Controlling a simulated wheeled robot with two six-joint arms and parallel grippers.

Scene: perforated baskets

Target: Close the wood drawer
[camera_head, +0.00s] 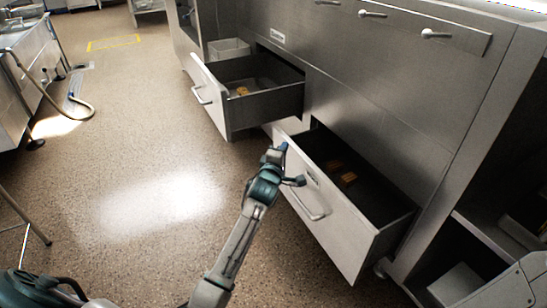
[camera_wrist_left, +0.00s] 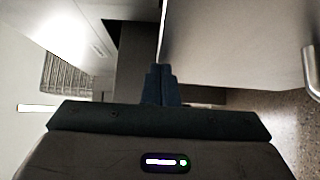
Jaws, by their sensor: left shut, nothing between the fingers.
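Two drawers stand open in a metal counter, and I cannot tell from their look which one is called the wood drawer. The lower right drawer (camera_head: 325,220) has a pale front with a bar handle and orange items inside. The upper left drawer (camera_head: 205,95) also has a pale front and a bar handle, with a yellow item inside. My left gripper (camera_head: 283,148) is shut and empty at the upper left corner of the lower drawer's front. In the left wrist view its closed fingers (camera_wrist_left: 160,80) are beside a pale panel edge; contact is unclear. My right gripper is not in view.
Open shelving (camera_head: 480,230) stands at the right. A table with metal legs (camera_head: 25,75) stands at the left. The speckled floor (camera_head: 140,150) between is clear.

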